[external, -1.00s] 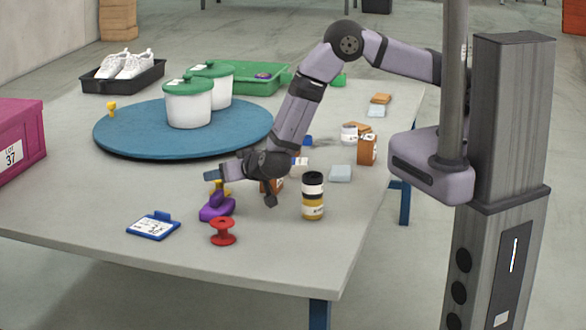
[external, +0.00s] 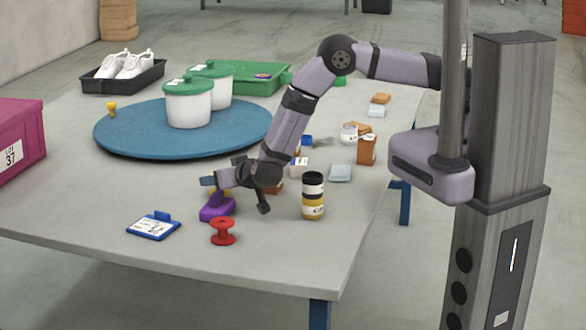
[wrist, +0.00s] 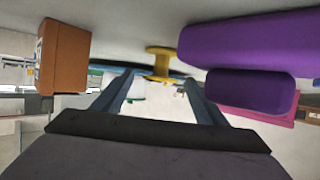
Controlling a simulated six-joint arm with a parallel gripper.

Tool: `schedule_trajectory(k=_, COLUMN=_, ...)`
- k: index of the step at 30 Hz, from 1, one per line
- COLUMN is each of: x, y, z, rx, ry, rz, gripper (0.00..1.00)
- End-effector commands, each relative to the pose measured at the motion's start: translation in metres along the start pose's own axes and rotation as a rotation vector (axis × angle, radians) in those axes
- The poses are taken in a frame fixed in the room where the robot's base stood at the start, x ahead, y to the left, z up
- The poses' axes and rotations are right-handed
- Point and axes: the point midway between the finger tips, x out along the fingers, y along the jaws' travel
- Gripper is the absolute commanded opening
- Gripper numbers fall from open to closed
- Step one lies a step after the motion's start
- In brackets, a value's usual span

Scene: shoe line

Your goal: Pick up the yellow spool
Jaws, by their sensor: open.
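A yellow spool (wrist: 161,64) shows in the wrist view, ahead of and between the two fingers of my gripper (wrist: 159,80). The fingers are apart, with nothing held. In the external view my gripper (external: 208,181) is low over the front of the table and mostly hides this spool (external: 221,191); only a bit of yellow shows below the fingers. A second yellow spool (external: 112,108) stands on the blue turntable (external: 140,148), far from my gripper.
A purple piece (external: 217,207) lies close by; it is large at the right in the wrist view (wrist: 250,45). An orange-brown box (wrist: 64,58) is at the left there.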

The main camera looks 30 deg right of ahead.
Motion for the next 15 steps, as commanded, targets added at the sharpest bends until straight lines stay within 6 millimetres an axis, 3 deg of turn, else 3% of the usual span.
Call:
schedule_trajectory(k=6, x=0.023, y=0.001, z=0.0, rx=0.0, ry=0.0, rz=0.001, gripper=0.66)
schedule_trajectory(k=15, x=0.025, y=0.0, z=0.0, rx=-0.001, ry=0.0, rz=0.0, gripper=0.66)
